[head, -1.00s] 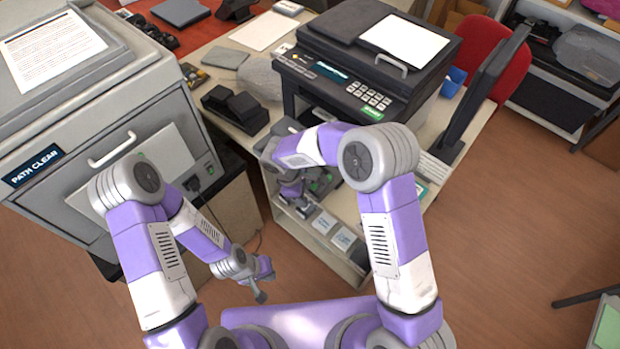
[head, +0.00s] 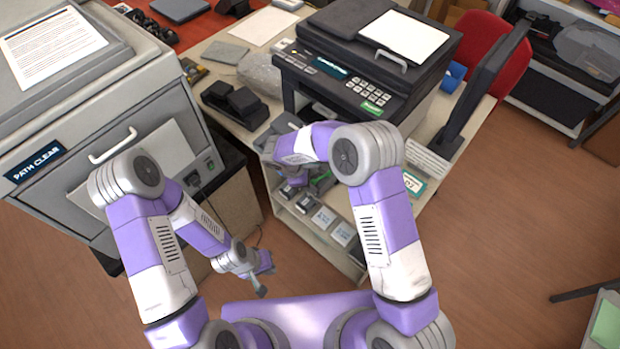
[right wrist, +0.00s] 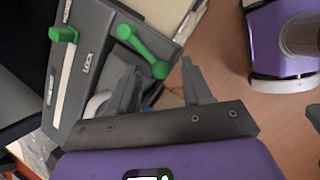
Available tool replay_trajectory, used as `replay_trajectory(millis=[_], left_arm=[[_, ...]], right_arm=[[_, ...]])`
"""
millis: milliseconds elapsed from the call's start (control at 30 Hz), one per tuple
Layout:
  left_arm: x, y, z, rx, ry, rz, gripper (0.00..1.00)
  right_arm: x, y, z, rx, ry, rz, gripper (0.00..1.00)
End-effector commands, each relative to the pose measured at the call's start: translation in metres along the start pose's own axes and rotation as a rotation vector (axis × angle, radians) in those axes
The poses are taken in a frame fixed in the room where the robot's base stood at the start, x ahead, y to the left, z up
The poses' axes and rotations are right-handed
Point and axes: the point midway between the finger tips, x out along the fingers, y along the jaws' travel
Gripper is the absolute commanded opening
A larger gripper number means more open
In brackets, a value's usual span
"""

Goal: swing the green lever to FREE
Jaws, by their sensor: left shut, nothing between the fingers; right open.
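In the right wrist view a green lever (right wrist: 143,50) with two rounded ends lies slanted on a dark grey housing (right wrist: 92,25). The word LOCK is printed on the housing left of it; no FREE marking is readable. My right gripper (right wrist: 163,88) is open, with its fingers just below the lever's lower end and nothing seen held between them. In the head view this gripper is mostly hidden by my arm, at the opening under the printer (head: 340,70). My left gripper (head: 264,279) is shut and empty, low in front of the grey cabinet.
A second green piece (right wrist: 63,34) sits on a pale slot in the housing. A shelf (head: 322,238) with several small boxes stands below the printer. The grey cabinet (head: 60,200) bears a PATH CLEAR sign. A monitor (head: 485,85) stands right of the printer. Open floor lies right.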

Motion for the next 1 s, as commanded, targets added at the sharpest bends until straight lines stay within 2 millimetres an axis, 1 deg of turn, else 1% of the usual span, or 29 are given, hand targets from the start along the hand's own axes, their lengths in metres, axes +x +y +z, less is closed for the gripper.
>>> replay_trajectory(millis=[100, 133, 400, 433, 467, 800, 1000], left_arm=[[0.0, 0.0, 0.0, 0.0, 0.0, 0.0, 0.0], [0.0, 0.0, 0.0, 0.0, 0.0, 0.0, 0.0], [0.0, 0.0, 0.0, 0.0, 0.0, 0.0, 0.0], [0.0, 0.0, 0.0, 0.0, 0.0, 0.0, 0.0], [0.0, 0.0, 0.0, 0.0, 0.0, 0.0, 0.0], [0.001, 0.0, 0.0, 0.0, 0.0, 0.0, 0.0], [0.012, -0.005, -0.001, 0.0, 0.0, 0.0, 0.0]], right_arm=[[0.0, 0.0, 0.0, 0.0, 0.0, 0.0, 0.49], [0.0, 0.0, 0.0, 0.0, 0.0, 0.0, 0.48], [0.0, 0.0, 0.0, 0.0, 0.0, 0.0, 0.06], [0.0, 0.0, 0.0, 0.0, 0.0, -0.001, 0.02], [0.0, 0.0, 0.0, 0.0, 0.0, -0.001, 0.0], [0.001, -0.001, 0.001, -0.002, -0.001, -0.002, 0.0], [0.003, -0.008, 0.005, -0.1, 0.017, 0.038, 0.0]])
